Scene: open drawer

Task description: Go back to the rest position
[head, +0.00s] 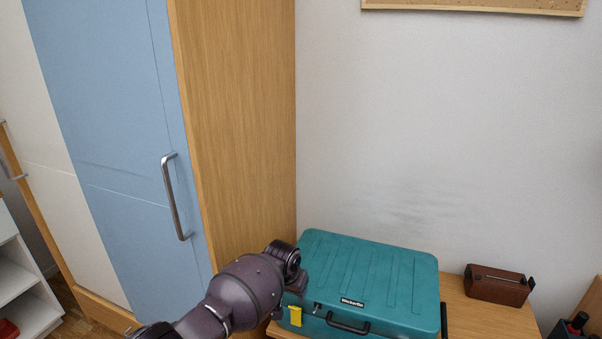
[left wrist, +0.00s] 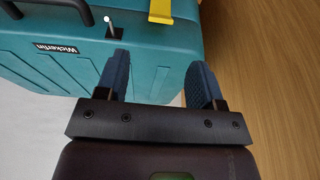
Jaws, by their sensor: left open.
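My left arm enters the head view from the bottom and reaches toward the left side of a teal case (head: 375,275) marked "Wickerlin". In the left wrist view, my left gripper (left wrist: 158,75) is open, with its two dark blue fingers apart and nothing held between them. The teal case also shows in the left wrist view (left wrist: 60,75), behind and close to the fingers; whether they touch it I cannot tell. In the head view the fingers are hidden behind the wrist. My right gripper is in neither view.
The case lies on a wooden desk (head: 480,318) against the wall. A brown box (head: 497,285) stands to its right, with dark items (head: 570,326) beyond. A tall wardrobe (head: 240,130) with a blue door and metal handle (head: 176,197) stands at left. White shelves (head: 22,285) are lower left.

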